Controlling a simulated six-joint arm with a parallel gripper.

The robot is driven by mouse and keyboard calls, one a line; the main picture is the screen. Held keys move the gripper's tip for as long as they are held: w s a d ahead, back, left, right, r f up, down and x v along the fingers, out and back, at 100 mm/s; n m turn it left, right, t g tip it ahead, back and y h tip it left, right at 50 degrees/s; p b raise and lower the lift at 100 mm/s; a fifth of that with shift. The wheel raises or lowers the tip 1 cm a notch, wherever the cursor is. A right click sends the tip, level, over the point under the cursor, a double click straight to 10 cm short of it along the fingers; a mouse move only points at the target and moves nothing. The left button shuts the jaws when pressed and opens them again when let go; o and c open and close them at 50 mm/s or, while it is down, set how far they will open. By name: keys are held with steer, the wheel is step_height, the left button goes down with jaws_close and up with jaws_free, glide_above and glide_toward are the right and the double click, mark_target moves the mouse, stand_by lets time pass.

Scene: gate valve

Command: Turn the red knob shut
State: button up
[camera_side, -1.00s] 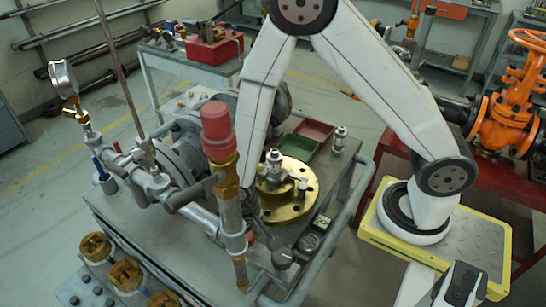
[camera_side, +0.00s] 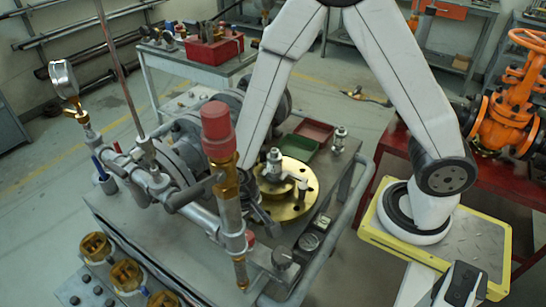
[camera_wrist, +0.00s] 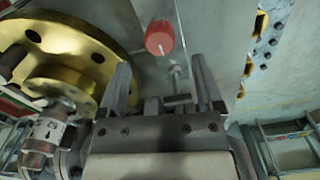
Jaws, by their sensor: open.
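The red knob (camera_wrist: 159,37) shows in the wrist view at top centre, on a grey metal surface with a white line on its face. In the side view a small red part that looks like it (camera_side: 250,238) shows low beside the vertical pipe, mostly hidden. My gripper (camera_wrist: 163,78) is open in the wrist view, its two dark fingers apart. The knob appears beyond the fingertips and between their lines, with nothing held. In the side view my gripper is largely hidden behind the pipe with the large red cap (camera_side: 217,125).
A brass flange (camera_side: 300,205) lies right of the pipe on the cart; it also fills the left of the wrist view (camera_wrist: 75,50). Pipes and a pressure gauge (camera_side: 64,78) stand at left.

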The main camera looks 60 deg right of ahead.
mark_target(249, 233)
steer(key=shift+r, duration=1.55)
steer(key=shift+d+r, duration=0.3)
steer(key=shift+d, duration=0.1)
steer(key=s+d+r+n+t, duration=0.2)
steer(key=d+r, duration=0.5)
steer(key=d, duration=0.5)
steer(key=shift+r+t, duration=0.3)
steer(key=shift+r, duration=0.1)
